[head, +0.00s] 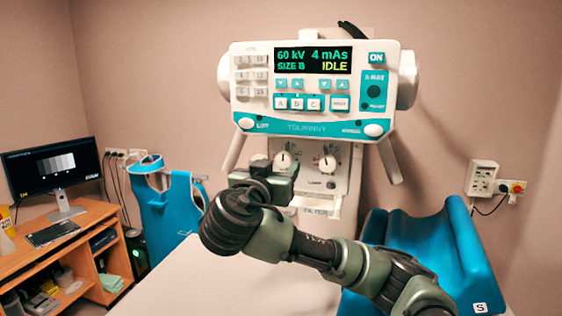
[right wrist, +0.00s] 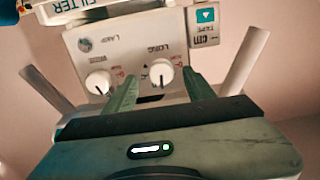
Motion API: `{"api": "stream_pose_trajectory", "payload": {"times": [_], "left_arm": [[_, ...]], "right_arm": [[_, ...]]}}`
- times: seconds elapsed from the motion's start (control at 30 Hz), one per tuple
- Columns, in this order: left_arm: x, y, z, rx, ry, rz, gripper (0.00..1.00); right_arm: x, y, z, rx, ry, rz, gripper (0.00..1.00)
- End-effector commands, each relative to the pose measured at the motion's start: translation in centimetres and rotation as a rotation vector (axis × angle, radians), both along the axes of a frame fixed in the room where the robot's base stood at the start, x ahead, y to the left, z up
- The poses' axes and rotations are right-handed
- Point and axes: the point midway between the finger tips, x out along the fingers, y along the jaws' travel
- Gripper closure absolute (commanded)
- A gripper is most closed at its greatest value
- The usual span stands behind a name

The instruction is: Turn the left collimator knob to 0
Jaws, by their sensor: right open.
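The collimator panel (head: 318,194) hangs below the console and carries two white knobs. The left knob (head: 284,160) shows just above my right gripper (head: 274,170). The right knob (head: 328,163) is clear of it. The right wrist view shows the panel upside down, so the left knob, marked LONG (right wrist: 158,73), is on the right there. My right gripper's green fingers are open, one on each side of this knob, with gaps visible. The other knob (right wrist: 98,83) lies outside the left finger. The knob's exact setting is too small to read.
The console (head: 312,90) above reads IDLE. A tape housing (right wrist: 205,24) sits beside the panel in the wrist view. A white table (head: 190,280) lies below, with a blue cushion (head: 430,250) at right. A desk with a monitor (head: 52,168) stands at left.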

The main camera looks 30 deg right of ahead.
Motion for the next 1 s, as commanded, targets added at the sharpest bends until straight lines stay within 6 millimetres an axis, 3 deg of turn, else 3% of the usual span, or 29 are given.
{"api": "stream_pose_trajectory", "payload": {"times": [0.2, 0.53, 0.57, 0.73, 1.0], "left_arm": [[0.0, 0.0, 1.6, 0.0, -0.001, 0.0, 0.64], [0.1, 0.0, 1.6, 0.0, -0.001, 0.0, 0.64], [0.1, 0.0, 1.6, 0.0, -0.001, 0.0, 0.64], [0.1, 0.0, 1.6, 0.0, -0.001, 0.0, 0.64], [0.1, 0.0, 0.8, 0.0, -0.001, 0.0, 0.64]], "right_arm": [[1.5, -1.8, 0.1, 0.0, 0.004, -0.002, 0.45], [1.8, -2.0, -0.1, 0.001, 0.001, 0.001, 0.45], [1.8, -2.0, -0.1, 0.001, 0.001, 0.001, 0.51], [1.8, -2.0, -0.1, 0.001, 0.001, 0.001, 0.98], [1.8, -2.0, -0.4, -0.008, 0.012, 0.001, 1.0]]}}
